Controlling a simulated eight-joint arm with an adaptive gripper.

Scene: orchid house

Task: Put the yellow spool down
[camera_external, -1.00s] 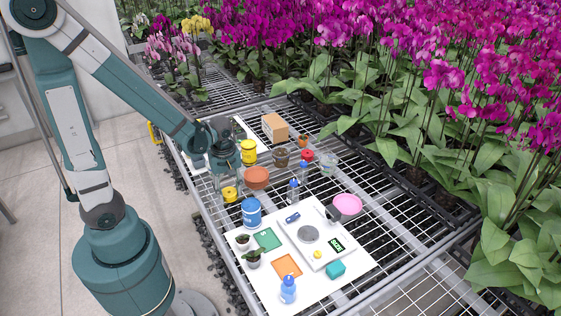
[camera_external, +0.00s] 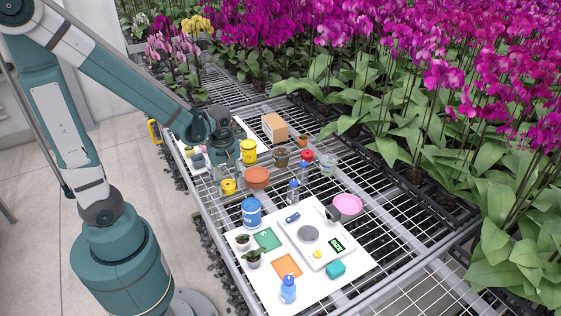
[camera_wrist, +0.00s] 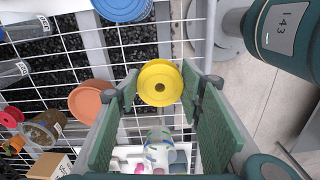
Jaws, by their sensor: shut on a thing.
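The yellow spool (camera_external: 228,187) is at the left side of the mesh bench, below my gripper (camera_external: 226,177). In the wrist view the spool (camera_wrist: 172,92) sits between the two green finger pads of my gripper (camera_wrist: 160,88), with its round face and dark centre hole toward the camera. The fingers are shut on it. The bench mesh shows around it in the wrist view. Whether its underside touches the mesh or hangs just above it, I cannot tell.
A blue tub (camera_external: 251,212) is nearer the camera. A white board (camera_external: 335,277) holds a scale and small items. Some bare mesh (camera_external: 215,205) lies in front of the spool.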

